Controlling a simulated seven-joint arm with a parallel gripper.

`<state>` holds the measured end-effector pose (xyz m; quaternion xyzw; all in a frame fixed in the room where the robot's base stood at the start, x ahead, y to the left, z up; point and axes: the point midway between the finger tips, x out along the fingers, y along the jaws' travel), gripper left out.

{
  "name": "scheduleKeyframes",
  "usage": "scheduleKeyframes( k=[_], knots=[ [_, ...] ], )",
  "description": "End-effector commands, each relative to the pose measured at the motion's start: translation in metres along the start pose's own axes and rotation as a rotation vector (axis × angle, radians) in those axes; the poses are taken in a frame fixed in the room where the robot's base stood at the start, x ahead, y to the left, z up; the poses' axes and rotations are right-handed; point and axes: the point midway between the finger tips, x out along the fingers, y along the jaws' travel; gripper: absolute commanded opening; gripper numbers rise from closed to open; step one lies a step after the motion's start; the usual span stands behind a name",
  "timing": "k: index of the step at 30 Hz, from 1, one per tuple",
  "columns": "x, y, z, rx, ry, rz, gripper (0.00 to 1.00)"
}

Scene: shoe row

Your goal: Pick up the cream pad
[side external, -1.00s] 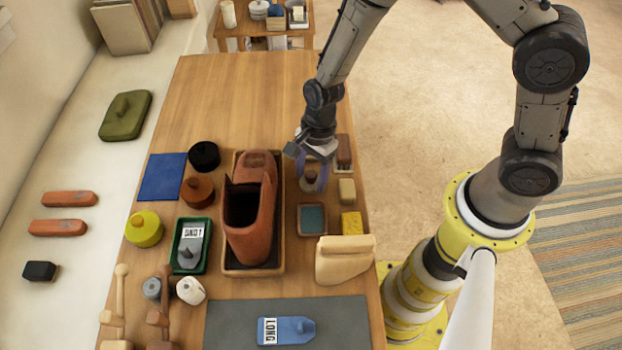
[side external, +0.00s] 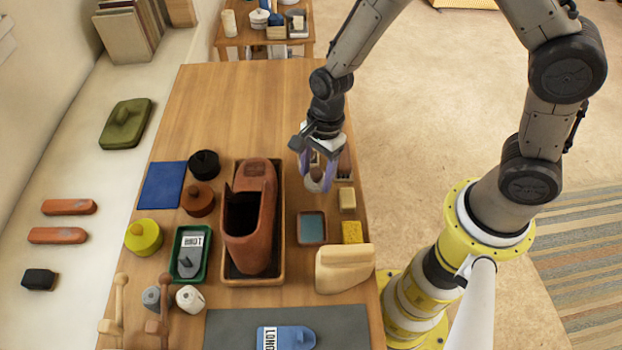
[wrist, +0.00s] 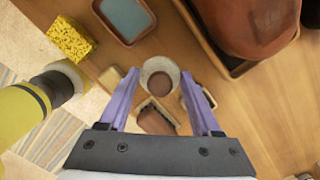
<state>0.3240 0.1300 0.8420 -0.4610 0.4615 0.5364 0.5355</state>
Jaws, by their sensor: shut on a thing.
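The cream pad (side external: 315,181) is a small round cream piece with a brown knob on top, on the right side of the table. In the wrist view the pad (wrist: 160,68) shows as a pale ring around its brown top, between the two purple fingertips. My gripper (side external: 318,180) points down and is shut on the pad; it also shows in the wrist view (wrist: 162,76). The fingers partly cover the pad in the side view. I cannot tell clearly how far it is off the table.
A small cream block (side external: 347,200), a yellow sponge (side external: 352,232) and a teal-filled tray (side external: 311,228) stand close by. A brown boot form (side external: 249,225) in a wooden tray (side external: 280,262) rises to the left. A brush (wrist: 157,118) is near the fingers. The table's far end is clear.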

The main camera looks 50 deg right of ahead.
Motion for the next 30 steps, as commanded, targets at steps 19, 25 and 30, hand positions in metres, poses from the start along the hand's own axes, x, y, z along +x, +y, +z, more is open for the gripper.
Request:
scheduleKeyframes(
  k=[19,25,30],
  knots=[
    [-0.086,0.108,-0.031,0.001,-0.001,-0.003,0.0],
    [-0.091,0.118,-0.034,0.0,0.0,-0.002,0.0],
    [-0.091,0.119,-0.035,0.0,0.0,-0.002,0.0]
  ],
)
